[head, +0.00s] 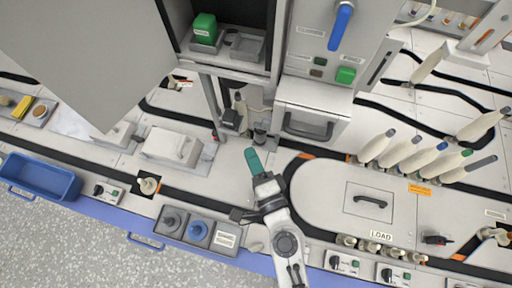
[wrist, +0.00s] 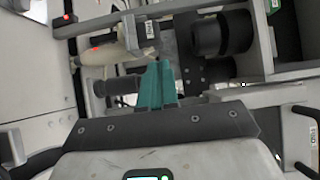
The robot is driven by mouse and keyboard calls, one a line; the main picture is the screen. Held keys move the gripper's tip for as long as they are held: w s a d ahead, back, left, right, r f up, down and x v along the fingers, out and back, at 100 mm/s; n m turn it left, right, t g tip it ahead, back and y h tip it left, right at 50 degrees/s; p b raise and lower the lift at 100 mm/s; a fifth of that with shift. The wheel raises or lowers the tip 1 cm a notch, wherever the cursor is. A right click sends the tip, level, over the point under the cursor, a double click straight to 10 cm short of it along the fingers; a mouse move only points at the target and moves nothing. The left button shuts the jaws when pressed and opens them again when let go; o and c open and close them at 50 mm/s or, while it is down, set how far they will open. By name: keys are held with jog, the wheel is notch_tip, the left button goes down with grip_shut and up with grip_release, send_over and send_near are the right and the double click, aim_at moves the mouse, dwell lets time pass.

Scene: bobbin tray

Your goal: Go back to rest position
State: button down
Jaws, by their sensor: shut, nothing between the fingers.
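My gripper (head: 253,158) reaches up from the bottom centre in the head view, its teal fingers together above the white worktop. In the wrist view the teal fingers (wrist: 157,85) are shut with nothing between them. They point toward a machine bay with black cylindrical parts (wrist: 222,34) and a pale bobbin-like piece (wrist: 105,55). In the head view the fingertips are a little below and left of the machine's lower opening, apart from it. I cannot tell their exact height.
A machine with an open bay holding a green block (head: 204,28) stands ahead. A drawer with a handle (head: 308,128) is beside it. Several bobbins (head: 421,157) stand at right. A large grey panel (head: 95,50) fills the upper left. A blue bin (head: 40,178) sits at left.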

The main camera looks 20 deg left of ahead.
jog(key=s+b, duration=0.1)
jog(key=s, duration=0.5)
jog(key=shift+s+d, duration=0.15)
jog(key=shift+s, duration=0.25)
